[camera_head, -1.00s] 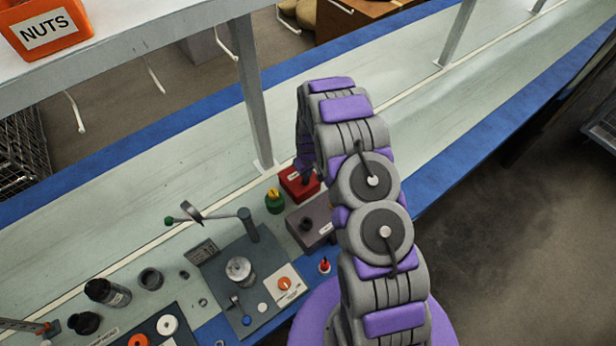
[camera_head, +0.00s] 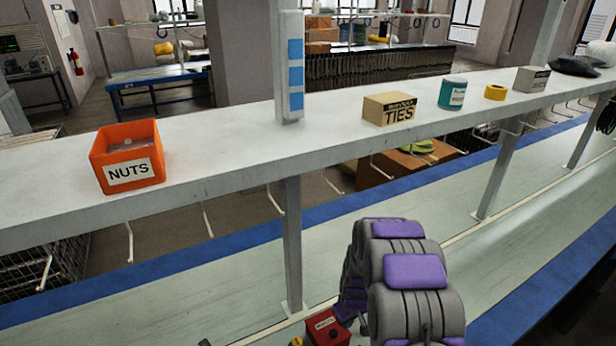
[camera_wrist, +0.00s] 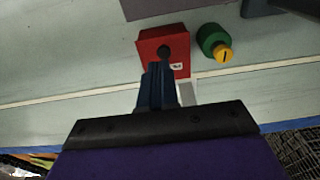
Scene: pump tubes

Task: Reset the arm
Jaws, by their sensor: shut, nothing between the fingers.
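My gripper (camera_wrist: 157,72) shows in the wrist view with its two dark blue fingers together and nothing between them. Its tips point at a red box (camera_wrist: 150,42) with a dark round spot on its face, overlapping the box's lower edge in the picture. I cannot tell whether they touch it. The red box (camera_head: 326,331) also shows at the bottom edge there, left of my arm.
A green and yellow item (camera_wrist: 213,42) stands beside the red box. A white shelf (camera_head: 230,150) crosses above the bench, with an orange NUTS bin (camera_head: 128,157) and a TIES box (camera_head: 390,108). A shelf post (camera_head: 292,240) stands left of my arm. The bench (camera_head: 480,258) is bare right of the arm.

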